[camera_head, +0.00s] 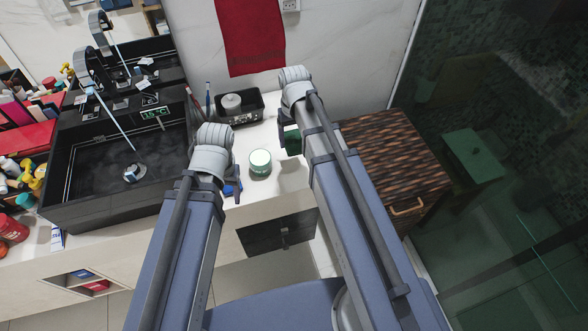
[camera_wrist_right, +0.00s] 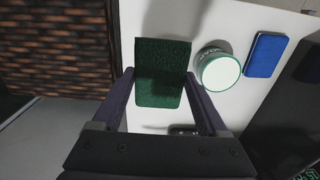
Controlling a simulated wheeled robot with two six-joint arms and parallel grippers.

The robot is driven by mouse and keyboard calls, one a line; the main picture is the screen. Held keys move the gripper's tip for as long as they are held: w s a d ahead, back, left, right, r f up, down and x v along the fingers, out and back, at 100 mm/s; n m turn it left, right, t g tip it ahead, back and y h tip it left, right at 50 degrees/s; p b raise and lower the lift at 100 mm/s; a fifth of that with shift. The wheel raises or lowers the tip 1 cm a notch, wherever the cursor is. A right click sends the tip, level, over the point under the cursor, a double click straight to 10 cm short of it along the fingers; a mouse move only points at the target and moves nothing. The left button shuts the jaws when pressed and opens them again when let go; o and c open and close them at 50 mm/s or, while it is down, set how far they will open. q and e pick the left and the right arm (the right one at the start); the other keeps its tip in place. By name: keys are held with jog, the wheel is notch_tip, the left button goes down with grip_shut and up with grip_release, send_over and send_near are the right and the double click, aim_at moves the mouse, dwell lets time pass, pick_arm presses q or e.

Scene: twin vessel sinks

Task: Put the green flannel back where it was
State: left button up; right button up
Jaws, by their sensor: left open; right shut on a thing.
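The green flannel (camera_head: 292,140) is a small dark green cloth above the white counter (camera_head: 265,190). My right gripper (camera_head: 284,132) is shut on it near the counter's right end. In the right wrist view the flannel (camera_wrist_right: 162,75) hangs flat between the two fingers of the gripper (camera_wrist_right: 165,92). Whether its far edge touches the counter I cannot tell. My left gripper (camera_head: 234,186) is open at the counter's front, beside a blue block (camera_head: 230,187) that it partly hides.
A round white-topped jar with a green rim (camera_head: 260,161) stands between my grippers. A black sink (camera_head: 110,165) is at left, a black tray (camera_head: 238,107) at the back. A brown wicker basket (camera_head: 385,155) adjoins the counter's right end. A red towel (camera_head: 250,35) hangs above.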

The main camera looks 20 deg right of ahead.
aim_at(294, 164)
jog(key=shift+f+b, duration=5.05)
jog(key=shift+f, duration=0.1)
jog(key=shift+r, duration=0.15)
jog(key=o, duration=1.1)
notch_tip(294, 164, up, 12)
jog(key=p, duration=1.2)
jog(key=shift+r, duration=0.1)
jog(key=s+a+n, duration=0.1)
jog(key=s+a, duration=0.2)
jog(key=s, duration=0.1)
jog(key=s+a+n, duration=0.1)
jog(key=s+a, duration=0.3)
jog(key=s, duration=0.1)
jog(key=s+a+n+h, duration=0.1)
jog(key=s+a, duration=0.2)
jog(key=s, duration=0.2)
jog(key=shift+s+a, duration=0.15)
jog(key=shift+a, duration=0.15)
